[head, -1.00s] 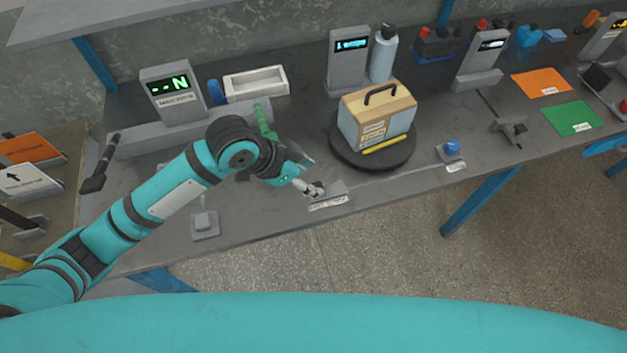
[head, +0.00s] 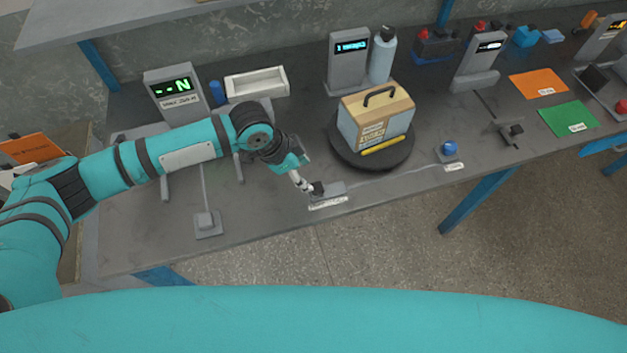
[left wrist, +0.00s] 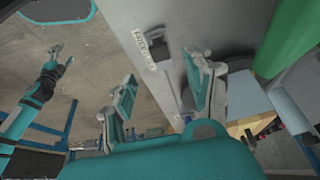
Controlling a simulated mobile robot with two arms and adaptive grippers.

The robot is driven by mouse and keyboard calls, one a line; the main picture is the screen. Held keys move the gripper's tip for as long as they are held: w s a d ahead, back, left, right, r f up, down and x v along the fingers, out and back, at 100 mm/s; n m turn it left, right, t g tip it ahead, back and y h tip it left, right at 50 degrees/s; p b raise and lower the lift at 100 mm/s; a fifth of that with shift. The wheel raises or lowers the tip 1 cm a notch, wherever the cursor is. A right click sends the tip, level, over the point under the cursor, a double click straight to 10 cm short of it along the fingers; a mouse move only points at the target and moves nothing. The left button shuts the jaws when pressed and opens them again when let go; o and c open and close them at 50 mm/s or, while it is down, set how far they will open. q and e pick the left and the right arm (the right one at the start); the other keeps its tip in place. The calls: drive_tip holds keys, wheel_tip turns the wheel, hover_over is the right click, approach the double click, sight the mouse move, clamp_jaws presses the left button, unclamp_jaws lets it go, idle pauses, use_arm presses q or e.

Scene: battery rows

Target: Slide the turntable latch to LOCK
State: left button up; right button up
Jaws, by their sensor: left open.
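The latch (head: 333,189) is a small grey block with a dark knob at its left end and a white label in front, near the table's front edge. Its dark knob also shows in the left wrist view (left wrist: 164,46). My left gripper (head: 311,188) is at the knob's left side. In the left wrist view its two fingers (left wrist: 162,75) are apart, with the knob seen between and just beyond the tips; I cannot tell whether they touch it. The round black turntable (head: 345,153) stands behind the latch, carrying a tan-topped box (head: 375,115). My right gripper (left wrist: 60,60) shows small in the left wrist view.
A blue button (head: 449,148) stands right of the latch. A grey block (head: 207,222) on a plate lies to the left. Displays (head: 347,62), a white tray (head: 257,83) and a bottle (head: 382,55) line the back. Bare tabletop lies left of the latch.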

sight(316, 187)
use_arm(q)
drive_tip(key=x, duration=0.7)
drive_tip(key=shift+d+f+p, duration=0.2)
drive_tip(key=shift+f+p, duration=0.1)
drive_tip(key=shift+p, duration=0.1)
drive_tip(key=shift+c, duration=0.4)
